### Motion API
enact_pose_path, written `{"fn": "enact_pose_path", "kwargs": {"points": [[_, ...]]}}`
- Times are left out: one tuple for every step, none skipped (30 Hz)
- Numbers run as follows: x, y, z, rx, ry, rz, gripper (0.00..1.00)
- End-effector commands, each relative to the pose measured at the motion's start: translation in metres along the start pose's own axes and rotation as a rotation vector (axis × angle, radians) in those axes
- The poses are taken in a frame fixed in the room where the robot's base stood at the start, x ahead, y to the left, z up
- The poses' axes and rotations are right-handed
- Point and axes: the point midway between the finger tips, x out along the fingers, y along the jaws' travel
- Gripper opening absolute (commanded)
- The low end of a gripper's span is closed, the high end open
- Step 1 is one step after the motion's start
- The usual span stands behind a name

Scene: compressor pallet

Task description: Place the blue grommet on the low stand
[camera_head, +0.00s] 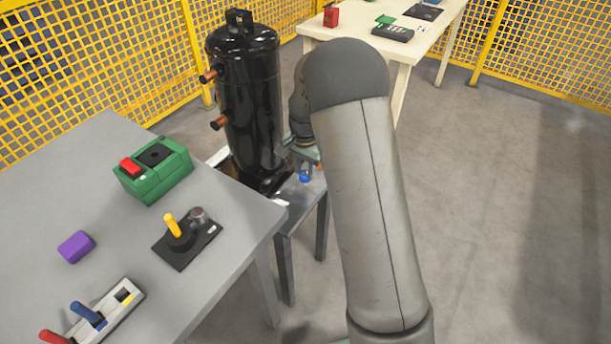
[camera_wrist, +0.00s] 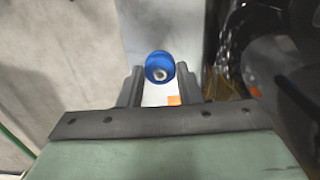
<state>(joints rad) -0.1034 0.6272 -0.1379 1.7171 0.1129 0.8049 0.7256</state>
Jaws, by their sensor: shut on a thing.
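The blue grommet (camera_wrist: 160,66) is between the fingertips of my gripper (camera_wrist: 159,78) in the wrist view, with a pale metal centre facing the camera. My gripper is shut on it. In the head view the grommet (camera_head: 304,177) is a small blue spot beside the black compressor, over the low grey stand (camera_head: 298,205). The stand's pale top (camera_wrist: 150,28) shows behind the grommet in the wrist view. I cannot tell whether the grommet touches the stand. My forearm hides most of the gripper and part of the stand in the head view.
The tall black compressor (camera_head: 253,110) with copper stubs stands close left of the stand. A grey table (camera_head: 120,225) at left holds a green switch box (camera_head: 160,178), a joystick (camera_head: 183,240), a purple block (camera_head: 76,247) and a lever panel (camera_head: 105,312). Floor at right is clear.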

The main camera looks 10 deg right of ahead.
Motion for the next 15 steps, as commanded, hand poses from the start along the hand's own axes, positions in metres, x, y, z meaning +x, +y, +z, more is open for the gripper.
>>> {"fn": "enact_pose_path", "kwargs": {"points": [[0.006, 0.000, -0.004, 0.002, -0.001, 0.002, 0.09], [0.010, 0.000, -0.005, 0.001, -0.002, 0.002, 0.09], [0.018, 0.000, -0.004, 0.000, -0.003, 0.003, 0.09], [0.023, 0.000, -0.004, 0.000, -0.002, 0.003, 0.09], [0.027, 0.000, -0.004, 0.000, -0.003, 0.003, 0.09], [0.032, 0.000, -0.004, 0.000, -0.002, 0.003, 0.09], [0.034, 0.000, -0.004, 0.000, -0.001, 0.002, 0.09], [0.036, 0.000, -0.004, 0.000, 0.000, 0.001, 0.09], [0.036, 0.000, -0.004, 0.000, 0.000, 0.001, 0.09], [0.036, 0.000, -0.004, 0.000, 0.000, 0.001, 0.09], [0.035, 0.000, -0.004, 0.000, 0.000, 0.000, 0.09], [0.035, 0.000, -0.004, 0.000, 0.000, 0.000, 0.09], [0.035, 0.000, -0.004, 0.000, 0.000, 0.000, 0.09], [0.035, 0.000, -0.004, 0.000, 0.000, 0.001, 0.09], [0.036, 0.000, -0.004, 0.000, 0.000, 0.001, 0.09]]}}
